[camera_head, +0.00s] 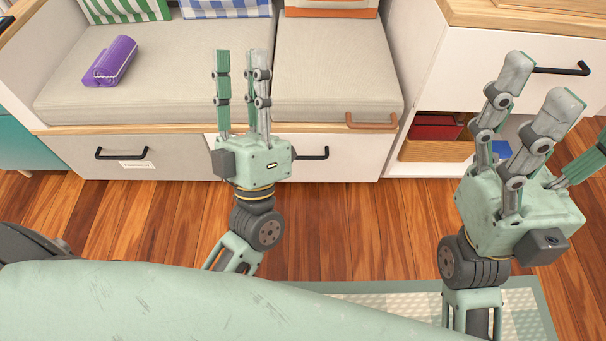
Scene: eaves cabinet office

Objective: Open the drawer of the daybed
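The daybed (20,100) has a wooden edge and grey cushions, with drawers along its base. The left drawer (82,164) has a grey-beige front, a black bar handle (122,154) and a small label; it looks closed. The right drawer (352,162) has a white front and looks closed; its black handle (313,153) is partly hidden by my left gripper. My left gripper (240,62) is open and empty, fingers pointing up in the picture, overlapping the daybed front between the two handles. My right gripper (545,105) is open and empty, to the right of the daybed.
A brown handle (371,121) sits at the right seat section's front edge. A purple roll (109,61) lies on the seat. A white cabinet (462,58) with a black handle (563,70) and an open shelf stands at right. Wooden floor (335,225) lies clear before the daybed; a rug (395,297) lies nearer.

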